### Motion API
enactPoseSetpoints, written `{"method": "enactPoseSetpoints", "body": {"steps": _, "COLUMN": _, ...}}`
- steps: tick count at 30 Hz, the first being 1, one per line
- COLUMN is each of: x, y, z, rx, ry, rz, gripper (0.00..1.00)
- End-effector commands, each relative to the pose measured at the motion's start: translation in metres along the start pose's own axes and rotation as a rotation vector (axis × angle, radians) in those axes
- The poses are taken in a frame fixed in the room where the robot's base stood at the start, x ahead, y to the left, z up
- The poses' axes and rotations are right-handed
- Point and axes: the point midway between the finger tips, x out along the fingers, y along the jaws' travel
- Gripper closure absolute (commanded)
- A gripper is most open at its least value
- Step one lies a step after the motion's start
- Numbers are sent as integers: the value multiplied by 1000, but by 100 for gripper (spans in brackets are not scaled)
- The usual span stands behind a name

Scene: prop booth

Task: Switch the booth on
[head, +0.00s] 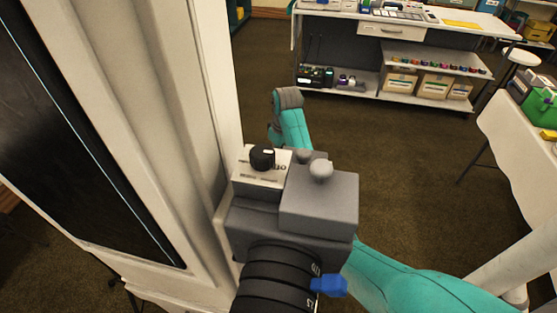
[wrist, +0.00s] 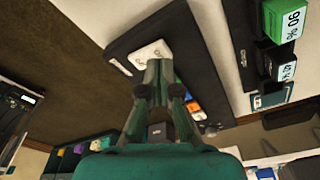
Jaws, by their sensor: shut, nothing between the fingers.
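In the wrist view, my gripper (wrist: 159,68) is shut and empty, its fingertips together. A dark control panel (wrist: 125,45) fills the middle behind it. A white plate (wrist: 151,54) with small dark markings sits on that panel, right by the fingertips; whether they touch it I cannot tell. Orange and blue patches (wrist: 192,103) show partly behind the fingers. In the head view, the white booth post (head: 130,90) stands at the left with a dark panel (head: 60,120). My gripper's fingertips cannot be made out there.
A grey box (head: 320,205) and a black knob (head: 262,157) on a white block stand in the head view's middle. A white bench (head: 395,30) with a shelf of cartons is at the back. A draped table (head: 515,130) is at the right. Brown floor (head: 400,165) between is clear.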

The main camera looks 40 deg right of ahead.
Motion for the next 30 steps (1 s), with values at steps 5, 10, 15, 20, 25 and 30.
{"method": "enactPoseSetpoints", "body": {"steps": 5, "x": 0, "y": 0, "z": 0, "rx": 0, "ry": 0, "rz": 0, "gripper": 100}}
{"method": "enactPoseSetpoints", "body": {"steps": 10, "x": 0, "y": 0, "z": 0, "rx": 0, "ry": 0, "rz": 0, "gripper": 100}}
{"method": "enactPoseSetpoints", "body": {"steps": 15, "x": 0, "y": 0, "z": 0, "rx": 0, "ry": 0, "rz": 0, "gripper": 100}}
{"method": "enactPoseSetpoints", "body": {"steps": 20, "x": 1, "y": 0, "z": 0, "rx": 0, "ry": 0, "rz": 0, "gripper": 100}}
{"method": "enactPoseSetpoints", "body": {"steps": 25, "x": 3, "y": 0, "z": 0, "rx": 0, "ry": 0, "rz": 0, "gripper": 100}}
{"method": "enactPoseSetpoints", "body": {"steps": 30, "x": 5, "y": 0, "z": 1, "rx": 0, "ry": 0, "rz": 0, "gripper": 100}}
